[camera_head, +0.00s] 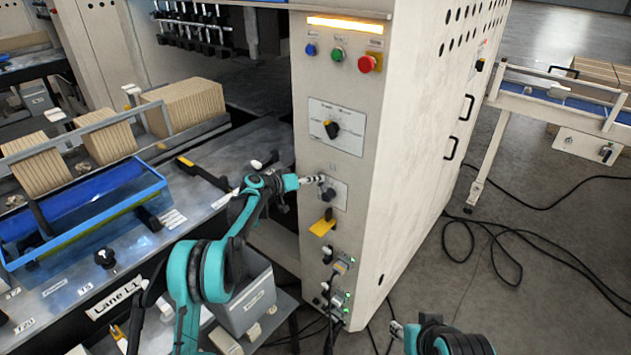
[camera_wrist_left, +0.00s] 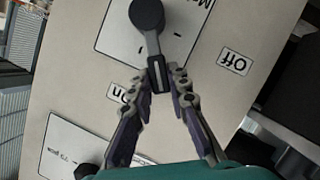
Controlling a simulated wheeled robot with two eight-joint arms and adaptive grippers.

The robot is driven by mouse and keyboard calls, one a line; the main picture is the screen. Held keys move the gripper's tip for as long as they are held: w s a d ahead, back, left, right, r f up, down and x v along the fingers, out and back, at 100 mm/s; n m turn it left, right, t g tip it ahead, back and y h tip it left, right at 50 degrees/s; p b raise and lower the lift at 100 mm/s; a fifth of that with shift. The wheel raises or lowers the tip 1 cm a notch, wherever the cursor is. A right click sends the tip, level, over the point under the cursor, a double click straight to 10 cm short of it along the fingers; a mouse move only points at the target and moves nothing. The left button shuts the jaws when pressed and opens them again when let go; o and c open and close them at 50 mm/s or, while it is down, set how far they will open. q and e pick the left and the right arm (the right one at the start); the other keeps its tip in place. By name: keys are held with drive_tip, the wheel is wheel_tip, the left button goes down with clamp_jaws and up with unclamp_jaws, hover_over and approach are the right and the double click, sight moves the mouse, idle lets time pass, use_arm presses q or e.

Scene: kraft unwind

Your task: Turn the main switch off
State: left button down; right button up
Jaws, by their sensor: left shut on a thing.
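The main switch (camera_head: 328,194) is a dark lever on a pale plate on the front of the beige cabinet. In the left wrist view, its round pivot and lever (camera_wrist_left: 151,35) show. The lever lies between the "Off" label (camera_wrist_left: 236,62) on the right and the "On" label (camera_wrist_left: 120,94) on the left, pointing at neither squarely. My left gripper (camera_head: 318,180) is at the switch. In the left wrist view its fingers (camera_wrist_left: 160,84) are closed on the lever's end. My right gripper (camera_head: 397,328) is low, apart from the cabinet; its finger gap is unclear.
Above the switch are a selector dial (camera_head: 332,129) and a red button (camera_head: 367,63). A lane table with cardboard stacks (camera_head: 184,103) stands left. Black cables (camera_head: 470,240) lie on the floor at right.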

use_arm(q)
drive_tip(key=c, duration=1.4)
unclamp_jaws()
drive_tip(key=shift+c, duration=0.2)
drive_tip(key=v, duration=1.2)
drive_tip(key=shift+w+a+f, duration=0.1)
